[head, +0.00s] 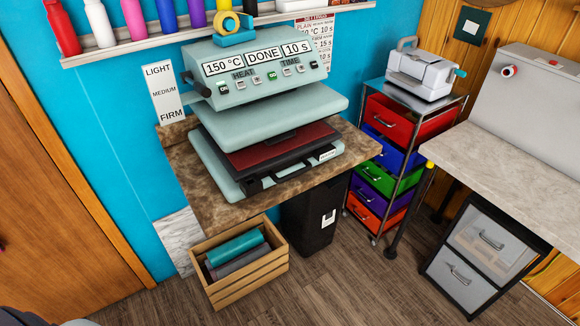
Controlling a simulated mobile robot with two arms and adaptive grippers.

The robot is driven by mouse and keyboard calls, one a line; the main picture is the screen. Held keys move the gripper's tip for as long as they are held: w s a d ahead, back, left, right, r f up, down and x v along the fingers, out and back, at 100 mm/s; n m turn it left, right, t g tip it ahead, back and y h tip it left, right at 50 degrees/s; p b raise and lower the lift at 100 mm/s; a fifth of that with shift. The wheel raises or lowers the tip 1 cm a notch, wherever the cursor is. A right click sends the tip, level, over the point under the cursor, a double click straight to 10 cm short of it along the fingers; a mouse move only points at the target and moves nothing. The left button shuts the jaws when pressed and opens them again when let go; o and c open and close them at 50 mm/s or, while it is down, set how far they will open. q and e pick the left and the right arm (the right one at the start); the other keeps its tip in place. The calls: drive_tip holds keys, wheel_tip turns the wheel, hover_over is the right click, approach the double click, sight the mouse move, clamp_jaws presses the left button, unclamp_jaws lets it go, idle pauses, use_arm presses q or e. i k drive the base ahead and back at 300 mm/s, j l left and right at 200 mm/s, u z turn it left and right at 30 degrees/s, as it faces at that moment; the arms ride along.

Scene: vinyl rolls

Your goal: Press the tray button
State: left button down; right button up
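A pale green heat press (262,103) stands on a brown marble counter (205,198). Its panel display (262,55) reads 150 °C, DONE, 10 s, with small HEAT and TIME buttons below it. Its upper plate is raised above the lower tray (228,187), and a gap shows between them. A dark red sheet with a black frame (285,147) lies on the lower tray. A black handle and a small white label (327,155) are at the tray's front; the label is too small to read. I cannot single out a tray button. Neither gripper is in view.
A wooden crate (245,284) with vinyl rolls and a black bin (312,215) stand below the counter's front. A drawer cart (385,170) stands at right, with a white cutting machine (420,72) on top. A grey table (490,155) is farther right. Open floor lies in front.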

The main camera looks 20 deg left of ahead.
sight(314, 64)
drive_tip(key=u, duration=0.6)
drive_tip(key=i+l+u, duration=0.15)
drive_tip(key=l+u, duration=0.2)
drive_tip(key=i+l+u, duration=0.1)
drive_tip(key=l+u, duration=0.25)
drive_tip(key=l, duration=0.15)
drive_tip(key=l+u, duration=0.3)
drive_tip(key=l, duration=0.15)
drive_tip(key=i+l, duration=0.05)
